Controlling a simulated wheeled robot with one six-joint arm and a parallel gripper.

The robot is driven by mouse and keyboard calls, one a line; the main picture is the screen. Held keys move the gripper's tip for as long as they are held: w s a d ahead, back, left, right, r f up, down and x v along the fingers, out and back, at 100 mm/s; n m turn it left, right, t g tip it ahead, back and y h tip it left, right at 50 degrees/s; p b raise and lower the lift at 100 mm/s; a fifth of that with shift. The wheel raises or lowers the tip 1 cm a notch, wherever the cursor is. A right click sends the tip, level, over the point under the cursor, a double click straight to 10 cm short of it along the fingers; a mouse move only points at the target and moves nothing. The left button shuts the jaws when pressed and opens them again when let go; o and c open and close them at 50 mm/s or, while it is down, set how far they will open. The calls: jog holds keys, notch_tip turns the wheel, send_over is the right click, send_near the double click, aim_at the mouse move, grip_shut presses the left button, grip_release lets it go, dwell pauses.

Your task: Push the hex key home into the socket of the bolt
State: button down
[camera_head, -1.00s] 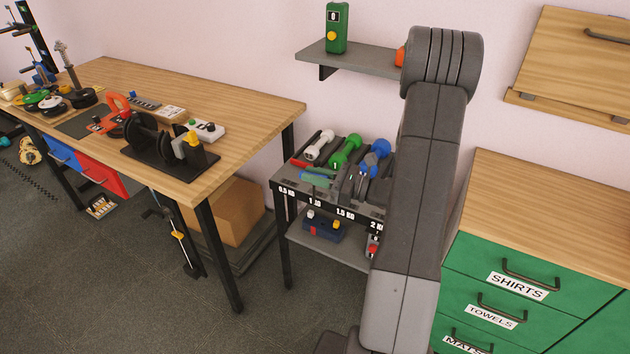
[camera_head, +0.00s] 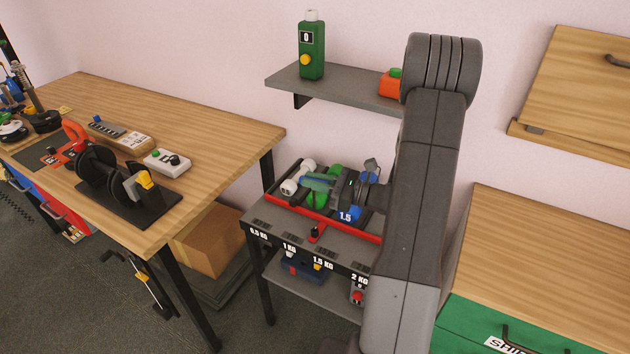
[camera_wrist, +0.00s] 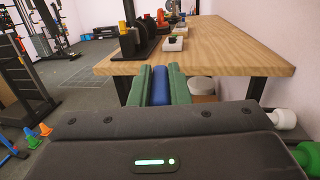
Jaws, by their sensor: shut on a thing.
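My gripper (camera_head: 318,182) is over the dumbbell rack in the head view, pointing left, its green fingers partly overlapping the dumbbells. In the wrist view my gripper (camera_wrist: 160,72) shows two green fingers closed on a blue bar-like thing (camera_wrist: 160,88) between them. Its far end is hidden, and I cannot tell whether it is the hex key. I cannot make out a bolt or its socket in either view.
The rack (camera_head: 258,222) holds white, green and blue dumbbells inside a red edge. A wooden table (camera_head: 215,127) with gym gear stands left. A grey shelf (camera_head: 345,95) with a green bottle-shaped device (camera_head: 311,48) hangs above. A wooden-topped cabinet (camera_head: 550,250) stands right.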

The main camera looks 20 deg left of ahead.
jog(key=shift+d, duration=0.1)
jog(key=shift+f, duration=0.2)
notch_tip(320, 180, down, 7)
jog(key=b, duration=0.5)
jog(key=shift+r, duration=0.15)
jog(key=shift+b, duration=0.3)
dwell(0.5)
jog(key=shift+f+b, duration=1.4)
jog(key=shift+f, duration=0.55)
jog(key=c, duration=1.3)
grip_release()
jog(key=shift+f, duration=0.1)
jog(key=shift+d, duration=0.1)
